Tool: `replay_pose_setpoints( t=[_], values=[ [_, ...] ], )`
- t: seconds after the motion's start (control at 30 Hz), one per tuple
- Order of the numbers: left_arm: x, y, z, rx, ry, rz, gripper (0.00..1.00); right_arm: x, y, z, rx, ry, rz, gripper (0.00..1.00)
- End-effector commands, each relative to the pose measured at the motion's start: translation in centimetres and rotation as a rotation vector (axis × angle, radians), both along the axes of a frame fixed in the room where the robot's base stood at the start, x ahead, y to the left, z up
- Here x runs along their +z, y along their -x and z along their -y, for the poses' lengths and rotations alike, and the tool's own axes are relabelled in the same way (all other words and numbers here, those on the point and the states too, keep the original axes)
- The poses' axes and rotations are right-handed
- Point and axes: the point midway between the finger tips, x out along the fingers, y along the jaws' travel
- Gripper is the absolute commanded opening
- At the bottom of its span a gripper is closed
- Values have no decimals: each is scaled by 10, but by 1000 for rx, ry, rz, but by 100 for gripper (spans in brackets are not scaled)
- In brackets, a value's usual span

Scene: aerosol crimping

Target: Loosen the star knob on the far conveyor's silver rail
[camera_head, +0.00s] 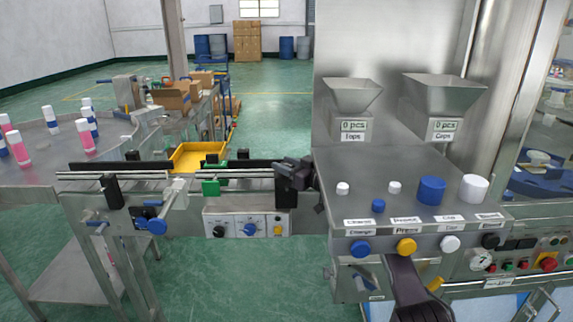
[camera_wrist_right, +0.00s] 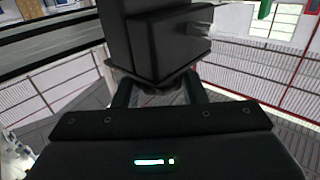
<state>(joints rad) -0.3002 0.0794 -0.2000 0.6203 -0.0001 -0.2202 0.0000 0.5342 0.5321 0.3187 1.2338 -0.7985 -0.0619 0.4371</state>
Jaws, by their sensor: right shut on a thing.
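The silver rail (camera_head: 240,174) runs along the conveyor at the left of the head view. My right gripper (camera_head: 291,172) is a dark shape at the rail's right end, beside a black bracket block (camera_head: 286,196). In the right wrist view its two fingers (camera_wrist_right: 160,95) are shut on a small dark thing beneath a large black block (camera_wrist_right: 155,40). It looks like the star knob, mostly hidden by the fingers and block. A blue knob (camera_head: 157,227) sits at the left end of the conveyor's front side.
A sloping grey panel (camera_head: 415,190) with caps, labels and coloured knobs stands right of the rail. Two hoppers (camera_head: 352,95) are behind it. A control box (camera_head: 236,225) hangs below the conveyor. A yellow tray (camera_head: 190,153) lies behind the rail. Green floor is open beyond.

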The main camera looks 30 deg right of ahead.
Motion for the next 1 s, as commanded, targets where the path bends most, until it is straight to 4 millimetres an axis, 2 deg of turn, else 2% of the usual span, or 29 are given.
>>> replay_pose_setpoints(
  t=[0.57, 0.6, 0.73, 1.0],
  values=[
    [0, 0, 0, 0, 0, 0, 54, 2, 0, 1, 29, 2, 6, 15],
    [0, 0, 0, 0, 0, 0, 54, 2, 0, 1, 29, 2, 6, 42],
    [0, 0, 0, 0, 0, 0, 54, 2, 0, 1, 29, 2, 5, 58],
    [0, 0, 0, 0, 0, 0, 54, 1, 0, 0, 30, 1, 3, 58]
  ],
)
